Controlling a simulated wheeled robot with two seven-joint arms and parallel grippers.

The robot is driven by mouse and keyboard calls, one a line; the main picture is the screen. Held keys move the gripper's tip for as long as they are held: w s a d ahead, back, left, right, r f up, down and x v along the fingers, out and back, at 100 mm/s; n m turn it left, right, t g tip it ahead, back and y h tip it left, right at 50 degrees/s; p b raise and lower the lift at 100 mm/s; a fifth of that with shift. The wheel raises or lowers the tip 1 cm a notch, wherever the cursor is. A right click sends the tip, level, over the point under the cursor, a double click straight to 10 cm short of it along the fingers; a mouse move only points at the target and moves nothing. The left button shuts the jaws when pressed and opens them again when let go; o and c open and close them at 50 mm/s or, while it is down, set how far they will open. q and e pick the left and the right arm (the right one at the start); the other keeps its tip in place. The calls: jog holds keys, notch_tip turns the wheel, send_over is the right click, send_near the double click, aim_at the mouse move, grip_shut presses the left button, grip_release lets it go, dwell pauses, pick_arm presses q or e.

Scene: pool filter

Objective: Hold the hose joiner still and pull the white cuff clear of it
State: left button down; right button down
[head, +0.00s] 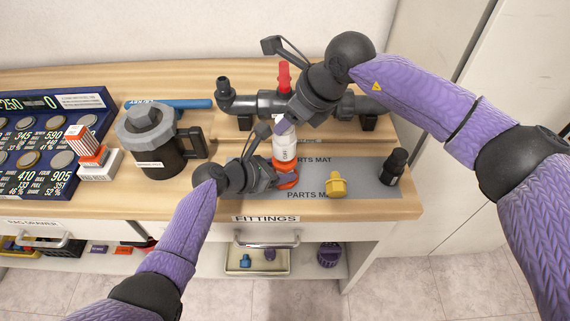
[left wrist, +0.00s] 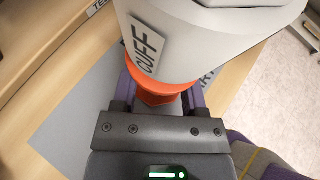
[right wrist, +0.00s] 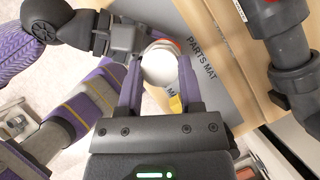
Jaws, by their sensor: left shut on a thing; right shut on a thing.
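The orange hose joiner (head: 286,172) stands over the grey parts mat, with the white cuff (head: 285,147) directly above it. My left gripper (head: 276,178) is shut on the joiner from the left. In the left wrist view the joiner (left wrist: 160,88) shows between the fingers, and the cuff (left wrist: 215,40), marked CUFF, meets its top with no gap that I can see. My right gripper (head: 285,126) is shut on the cuff from above. In the right wrist view the cuff's round white end (right wrist: 160,66) lies between the fingers, with a little orange behind it.
Behind stands a dark pipe assembly with a red handle (head: 284,76). A yellow fitting (head: 336,185) and a black fitting (head: 393,167) stand on the parts mat (head: 362,172) to the right. A dark pot (head: 160,160) stands left. The bench's front edge is close.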

jog(key=shift+r, duration=2.5)
pick_arm(q)
jog(key=shift+c, duration=0.3)
grip_release()
jog(key=v, duration=1.2)
